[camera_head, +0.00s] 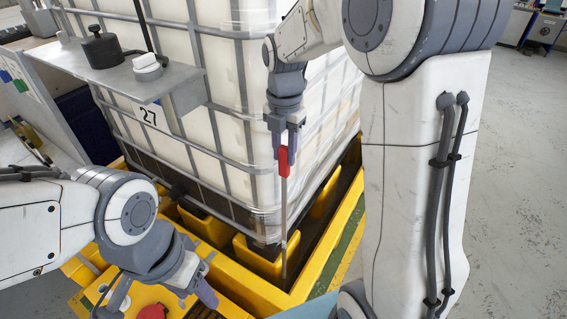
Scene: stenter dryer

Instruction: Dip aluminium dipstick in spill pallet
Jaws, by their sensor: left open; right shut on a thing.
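The aluminium dipstick (284,215) is a thin grey rod with a red grip (283,163) at its top. My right gripper (287,150) is shut on it near the grip and holds it upright, point down. The yellow spill pallet (262,262) lies under a large caged white tank. The rod's lower end shows in front of the pallet's dark trough, near its front corner. I cannot tell how deep the tip is or whether it touches anything. My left gripper (207,279) is open and empty at the lower left, in front of the pallet.
The caged tank (215,150) stands close behind the dipstick. A grey shelf (110,75) labelled 27 carries a black weight-like item (101,48) and a white-topped item (147,67). A red item (152,312) lies at the bottom left. Grey floor at right is clear.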

